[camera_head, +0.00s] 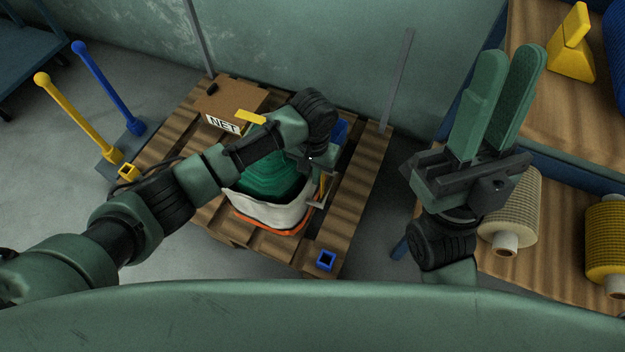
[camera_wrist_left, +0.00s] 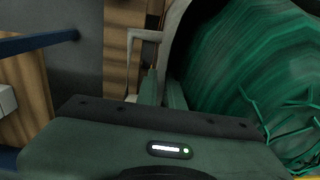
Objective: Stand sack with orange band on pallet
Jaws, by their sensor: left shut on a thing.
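The white sack (camera_head: 278,216) has an orange band (camera_head: 256,225) round its foot and is filled with green netting (camera_head: 270,178). It is upright over the front middle of the wooden pallet (camera_head: 366,178); I cannot tell if its base bears fully on the slats. My left gripper (camera_head: 316,180) is at the sack's right rim, shut on it. In the left wrist view the left fingers (camera_wrist_left: 161,88) are close together beside the green netting (camera_wrist_left: 245,60), and a pale bent strip (camera_wrist_left: 143,35) shows there, perhaps a handle. My right gripper (camera_head: 509,68) is raised at the right, open and empty.
A brown box labelled NET (camera_head: 228,103) lies at the pallet's back left. Blue (camera_head: 326,261) and yellow (camera_head: 128,172) sockets sit at pallet corners. Yellow (camera_head: 75,120) and blue (camera_head: 108,88) posts stand left. A wooden shelf with rolls (camera_head: 515,205) is at the right.

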